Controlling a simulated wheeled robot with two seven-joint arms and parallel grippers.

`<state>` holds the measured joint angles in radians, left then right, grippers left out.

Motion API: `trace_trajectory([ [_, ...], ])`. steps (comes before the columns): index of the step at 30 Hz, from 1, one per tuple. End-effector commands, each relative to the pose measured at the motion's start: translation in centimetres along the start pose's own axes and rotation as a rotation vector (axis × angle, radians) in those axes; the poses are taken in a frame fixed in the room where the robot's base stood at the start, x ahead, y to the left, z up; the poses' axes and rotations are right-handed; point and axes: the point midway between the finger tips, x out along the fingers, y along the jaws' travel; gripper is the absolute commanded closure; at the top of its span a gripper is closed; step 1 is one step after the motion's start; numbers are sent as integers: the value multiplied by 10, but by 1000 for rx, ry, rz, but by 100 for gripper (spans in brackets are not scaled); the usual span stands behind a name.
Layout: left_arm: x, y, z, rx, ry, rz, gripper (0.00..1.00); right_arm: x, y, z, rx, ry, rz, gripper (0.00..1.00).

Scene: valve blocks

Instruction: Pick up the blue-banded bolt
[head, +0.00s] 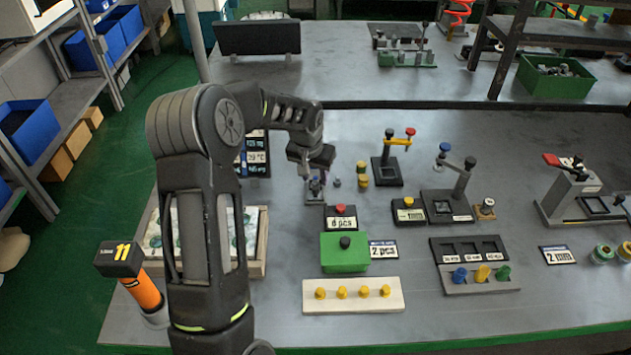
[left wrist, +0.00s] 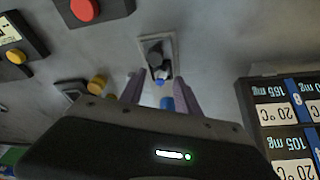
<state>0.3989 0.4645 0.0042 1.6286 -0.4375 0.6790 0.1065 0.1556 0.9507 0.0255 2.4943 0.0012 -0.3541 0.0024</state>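A small grey bolt-like piece with a blue band (left wrist: 160,75) shows in the left wrist view, just beyond my left gripper's fingertips, at a grey square block (left wrist: 158,48). A second blue piece (left wrist: 167,103) shows nearer, between the fingers; I cannot tell whether it belongs to the same bolt. My left gripper (left wrist: 159,85) has its two purple-grey fingers apart, one on each side of these pieces, with no contact visible. In the head view this gripper (head: 314,168) hangs above the block (head: 315,192), and the band is too small to tell. My right gripper is not in view.
A small grey piece (head: 337,182) and yellow cylinders (head: 362,174) stand right of the gripper. A black display panel (head: 257,155) is close on its left. A red-button box (head: 340,217) and a green box (head: 344,252) stand in front. A yellow-and-red-handled stand (head: 388,165) is behind right.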

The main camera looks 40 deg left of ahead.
Motion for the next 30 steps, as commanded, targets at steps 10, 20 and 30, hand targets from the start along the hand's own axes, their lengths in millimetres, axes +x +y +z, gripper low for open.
trace_trajectory([
  [10,0,0,0,0,0,0,61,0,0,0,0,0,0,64],
  [20,0,0,0,0,0,0,76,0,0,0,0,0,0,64],
  [30,0,0,0,0,0,0,100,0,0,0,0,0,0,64],
])
